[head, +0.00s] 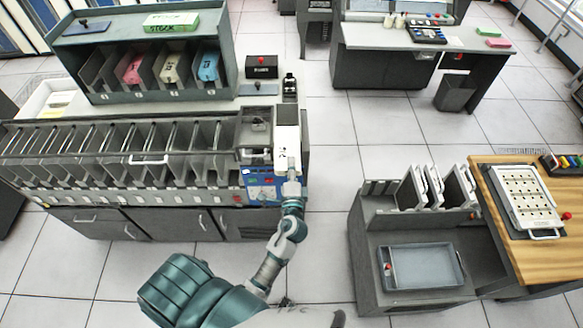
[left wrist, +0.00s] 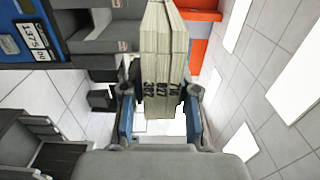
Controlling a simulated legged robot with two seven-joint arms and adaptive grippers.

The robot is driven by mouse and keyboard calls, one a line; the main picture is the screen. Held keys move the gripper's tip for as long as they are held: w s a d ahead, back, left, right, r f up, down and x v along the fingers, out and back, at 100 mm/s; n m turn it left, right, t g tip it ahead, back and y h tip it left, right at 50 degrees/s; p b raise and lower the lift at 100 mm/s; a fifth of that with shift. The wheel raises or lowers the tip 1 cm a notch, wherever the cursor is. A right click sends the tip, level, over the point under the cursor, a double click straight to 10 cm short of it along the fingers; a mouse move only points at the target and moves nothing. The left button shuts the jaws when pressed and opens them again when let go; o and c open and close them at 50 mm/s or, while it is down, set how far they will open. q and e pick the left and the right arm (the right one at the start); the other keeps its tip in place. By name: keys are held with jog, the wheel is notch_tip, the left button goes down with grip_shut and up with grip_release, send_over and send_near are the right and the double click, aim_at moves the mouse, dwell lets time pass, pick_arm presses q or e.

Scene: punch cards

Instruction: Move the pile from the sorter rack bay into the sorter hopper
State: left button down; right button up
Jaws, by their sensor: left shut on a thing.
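My left gripper (left wrist: 160,98) is shut on a cream pile of cards (left wrist: 164,45), with dark numbers on its near end, in the left wrist view. In the head view, my left arm reaches up to the right end of the sorter (head: 150,160). There a white block (head: 287,125) hides the fingers; I cannot tell whether it is the pile or a part of my wrist. The likely hopper, a grey open box (head: 256,130), is just left of it. The rack (head: 145,30) behind holds pink (head: 132,68), cream (head: 172,66) and blue (head: 208,67) piles in its bays. My right gripper is out of view.
A blue control panel (head: 262,190) is on the sorter's front right; its readout (left wrist: 36,42) shows in the left wrist view. A small black box with a red button (head: 262,68) stands behind. A grey tray stand (head: 370,275) is at right. Open floor lies between.

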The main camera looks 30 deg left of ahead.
aim_at(291, 134)
pick_arm(q)
jog(key=shift+w+r, duration=0.1)
jog(key=shift+w, duration=0.05)
jog(key=shift+x, duration=1.85)
jog(key=shift+w+a, duration=0.2)
jog(key=shift+w, duration=0.05)
jog(key=shift+w, duration=0.1)
jog(key=shift+x, duration=2.15)
jog(key=shift+a, duration=0.1)
jog(key=shift+x, duration=2.2)
